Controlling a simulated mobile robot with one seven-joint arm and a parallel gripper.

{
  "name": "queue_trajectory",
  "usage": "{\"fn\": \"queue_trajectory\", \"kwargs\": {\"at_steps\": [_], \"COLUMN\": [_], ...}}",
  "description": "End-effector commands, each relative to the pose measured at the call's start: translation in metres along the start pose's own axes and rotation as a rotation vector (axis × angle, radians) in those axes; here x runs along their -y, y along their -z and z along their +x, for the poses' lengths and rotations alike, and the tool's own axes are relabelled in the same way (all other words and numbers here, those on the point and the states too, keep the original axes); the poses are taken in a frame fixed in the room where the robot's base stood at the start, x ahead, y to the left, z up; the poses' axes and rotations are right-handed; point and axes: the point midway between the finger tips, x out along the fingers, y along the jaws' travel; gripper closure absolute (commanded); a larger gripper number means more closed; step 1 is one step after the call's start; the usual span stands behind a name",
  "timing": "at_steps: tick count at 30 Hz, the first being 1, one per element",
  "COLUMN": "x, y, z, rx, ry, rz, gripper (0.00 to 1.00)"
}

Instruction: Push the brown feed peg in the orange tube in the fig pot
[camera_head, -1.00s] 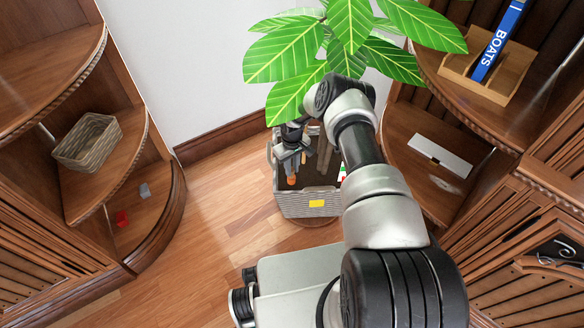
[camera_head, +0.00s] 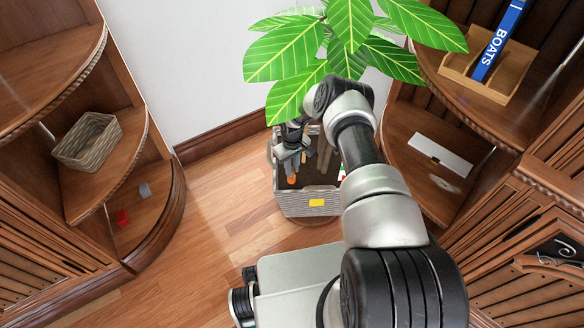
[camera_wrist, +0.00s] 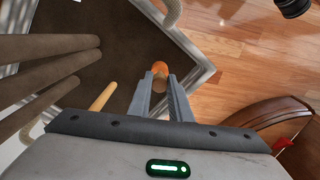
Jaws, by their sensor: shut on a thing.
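The fig pot (camera_head: 308,200) is a grey woven square planter with dark soil and a yellow label. The orange tube (camera_head: 291,180) stands in the soil near its front left; its orange top also shows in the wrist view (camera_wrist: 160,67). My gripper (camera_head: 291,165) points down into the pot above the tube. In the wrist view my gripper's two grey fingers (camera_wrist: 159,80) close on either side of the brown feed peg (camera_wrist: 159,84), at the tube. Only a small part of the peg shows, so its depth in the tube is unclear.
Fig stems (camera_wrist: 50,75) rise close beside my gripper, with a tan stick (camera_wrist: 103,96) nearby in the wrist view. Broad leaves (camera_head: 345,50) hang over the arm. Corner shelves stand left and right, the left one holding a woven basket (camera_head: 88,141). Wooden floor (camera_head: 215,230) is clear left of the pot.

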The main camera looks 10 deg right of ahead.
Motion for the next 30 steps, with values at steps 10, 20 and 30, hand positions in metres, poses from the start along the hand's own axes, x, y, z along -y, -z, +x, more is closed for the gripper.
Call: {"fn": "queue_trajectory", "kwargs": {"at_steps": [10,20,30], "x": [0.0,0.0,0.0], "y": [0.0,0.0,0.0], "z": [0.005,0.008,0.013], "rx": [0.0,0.0,0.0], "ry": [0.0,0.0,0.0], "rz": [0.0,0.0,0.001], "gripper": [1.0,1.0,1.0]}}
